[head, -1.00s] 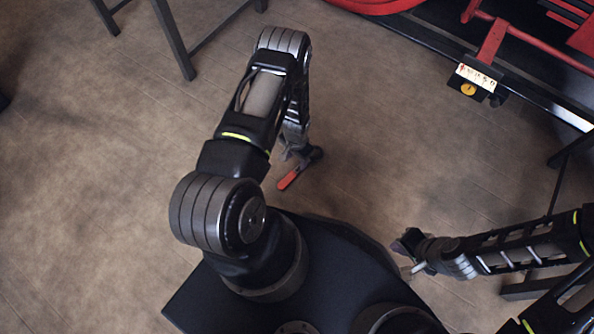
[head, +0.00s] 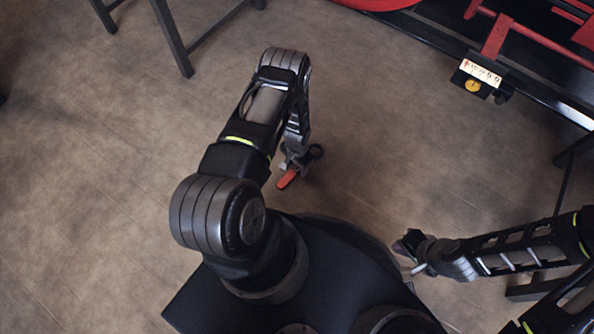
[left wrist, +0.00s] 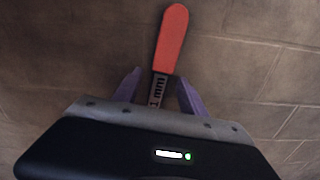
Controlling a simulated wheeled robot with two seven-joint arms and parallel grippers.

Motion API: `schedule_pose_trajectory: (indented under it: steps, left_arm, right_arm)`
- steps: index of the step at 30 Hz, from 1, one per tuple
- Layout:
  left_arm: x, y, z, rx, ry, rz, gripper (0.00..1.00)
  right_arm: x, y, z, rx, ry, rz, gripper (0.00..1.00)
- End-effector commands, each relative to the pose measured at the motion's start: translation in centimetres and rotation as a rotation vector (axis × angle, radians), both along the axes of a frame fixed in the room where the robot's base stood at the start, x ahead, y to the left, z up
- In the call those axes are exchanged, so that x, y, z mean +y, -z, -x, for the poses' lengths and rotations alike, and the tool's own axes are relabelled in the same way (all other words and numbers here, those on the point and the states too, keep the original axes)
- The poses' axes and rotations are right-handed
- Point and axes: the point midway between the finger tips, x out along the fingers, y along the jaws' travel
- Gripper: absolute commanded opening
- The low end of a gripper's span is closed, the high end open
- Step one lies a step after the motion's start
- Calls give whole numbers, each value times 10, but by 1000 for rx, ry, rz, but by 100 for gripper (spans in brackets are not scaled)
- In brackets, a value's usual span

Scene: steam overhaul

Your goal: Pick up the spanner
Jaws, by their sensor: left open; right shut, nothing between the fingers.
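The spanner has a red handle (head: 287,179) and lies on the floor, just below my left gripper (head: 297,160) in the head view. In the left wrist view the spanner (left wrist: 171,40) points away from the gripper, its dark shank marked "1 mm" running between the two purple fingers. My left gripper (left wrist: 158,92) is open, with a finger on either side of the shank and a gap to each. The spanner's far end is hidden behind the gripper body. My right gripper (head: 403,247) is shut and empty, off to the right.
Bare floor (head: 400,130) surrounds the spanner. A red and black machine (head: 500,50) with a small label plate and yellow disc stands at the upper right. Dark metal table legs (head: 172,38) stand at the upper left.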

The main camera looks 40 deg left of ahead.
Motion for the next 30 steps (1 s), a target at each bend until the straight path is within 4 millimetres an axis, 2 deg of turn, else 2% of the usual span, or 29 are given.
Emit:
schedule_pose_trajectory:
  steps: [2, 20, 30]
  left_arm:
    - [0, 6, 0, -1, 0, 0, 49]
    - [0, 5, 0, -1, 0, 0, 49]
    - [0, 5, 0, -1, 0, 0, 21]
  right_arm:
    - [0, 3, -1, -2, 1, 0, 0]
    - [0, 2, 0, -1, 0, 0, 0]
    - [0, 2, 0, -1, 0, 0, 0]
